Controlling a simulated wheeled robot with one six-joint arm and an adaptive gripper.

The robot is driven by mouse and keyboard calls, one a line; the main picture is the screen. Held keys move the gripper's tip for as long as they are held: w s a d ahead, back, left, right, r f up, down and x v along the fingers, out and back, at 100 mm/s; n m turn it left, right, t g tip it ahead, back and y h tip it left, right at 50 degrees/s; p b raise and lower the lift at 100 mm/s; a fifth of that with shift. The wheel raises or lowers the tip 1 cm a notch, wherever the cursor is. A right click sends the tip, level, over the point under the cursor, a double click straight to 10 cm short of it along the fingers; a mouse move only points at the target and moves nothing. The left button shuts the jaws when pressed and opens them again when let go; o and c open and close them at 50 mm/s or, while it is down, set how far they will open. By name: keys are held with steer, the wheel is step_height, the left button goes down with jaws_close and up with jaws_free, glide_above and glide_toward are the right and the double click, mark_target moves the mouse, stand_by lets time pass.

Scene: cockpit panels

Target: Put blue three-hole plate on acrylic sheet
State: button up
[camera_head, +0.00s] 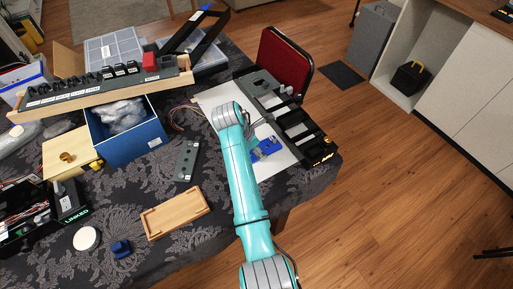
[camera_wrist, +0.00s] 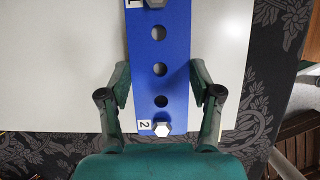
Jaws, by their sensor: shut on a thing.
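The blue three-hole plate (camera_wrist: 176,84) lies lengthwise between my fingers in the wrist view. It has three round holes in a row, a hex bolt head at each visible end, and a label "2" at the near end. My gripper (camera_wrist: 160,78) is shut on its two long sides. The white acrylic sheet (camera_wrist: 60,70) is below the plate; I cannot tell whether they touch. In the head view the blue plate (camera_head: 267,147) shows over the sheet (camera_head: 280,163), just right of my teal arm, which hides part of it.
A black slotted rack (camera_head: 297,128) stands along the sheet's right side, with a red chair (camera_head: 285,62) behind. Left of my arm are a grey holed plate (camera_head: 186,160), a wooden tray (camera_head: 175,213) and a blue bin (camera_head: 128,140). The table's front right edge is close.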

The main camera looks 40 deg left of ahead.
steer(key=shift+f, duration=0.1)
steer(key=o, duration=1.2)
steer(key=v, duration=1.2)
